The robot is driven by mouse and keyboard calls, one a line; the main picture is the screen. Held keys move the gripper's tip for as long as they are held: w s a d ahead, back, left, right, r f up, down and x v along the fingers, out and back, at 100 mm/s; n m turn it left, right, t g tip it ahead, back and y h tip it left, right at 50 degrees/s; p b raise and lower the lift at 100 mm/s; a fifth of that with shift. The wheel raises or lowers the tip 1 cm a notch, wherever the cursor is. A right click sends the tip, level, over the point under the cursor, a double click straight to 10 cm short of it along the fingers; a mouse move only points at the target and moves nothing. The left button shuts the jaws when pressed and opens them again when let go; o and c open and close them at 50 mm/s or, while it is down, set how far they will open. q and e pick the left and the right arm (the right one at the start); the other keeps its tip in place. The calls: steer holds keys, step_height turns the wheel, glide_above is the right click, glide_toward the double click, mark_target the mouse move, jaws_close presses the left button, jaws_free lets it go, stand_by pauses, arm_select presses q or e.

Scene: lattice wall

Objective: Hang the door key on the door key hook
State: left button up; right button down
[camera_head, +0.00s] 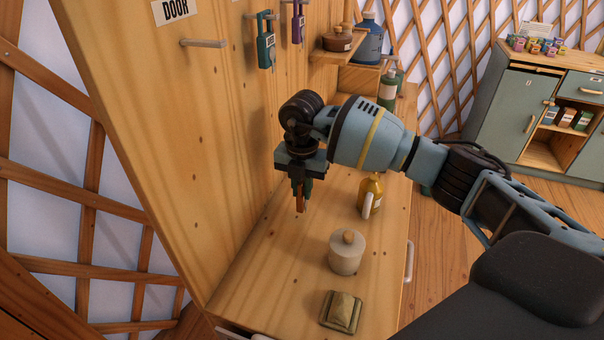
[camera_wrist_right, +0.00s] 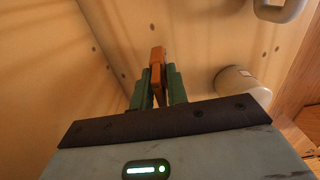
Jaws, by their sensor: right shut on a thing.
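The door key (camera_head: 300,204) is a small orange-brown piece hanging down between the fingertips of my right gripper (camera_head: 301,186). The right gripper points down and is shut on it, in the air above the cabinet top, near the wooden panel. In the right wrist view the door key (camera_wrist_right: 157,62) sticks out beyond the green fingers (camera_wrist_right: 158,88), which hide part of it. The door key hook (camera_head: 203,43) is a bare peg on the panel under the "DOOR" label (camera_head: 175,10), up and left of the gripper. My left gripper is not in view.
A teal key (camera_head: 266,48) and a purple key (camera_head: 298,24) hang on hooks right of the door hook. A shelf (camera_head: 337,50) juts out at the back.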

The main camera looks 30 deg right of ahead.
mark_target(302, 191)
steer(key=shift+f, duration=1.55)
steer(key=shift+f, duration=0.15)
steer(key=c, duration=1.4)
jaws_free()
steer(key=shift+f, duration=0.15)
steer(key=r, duration=0.4)
steer(key=a+r, duration=0.1)
steer(key=r, duration=0.2)
steer(key=shift+r, duration=0.55)
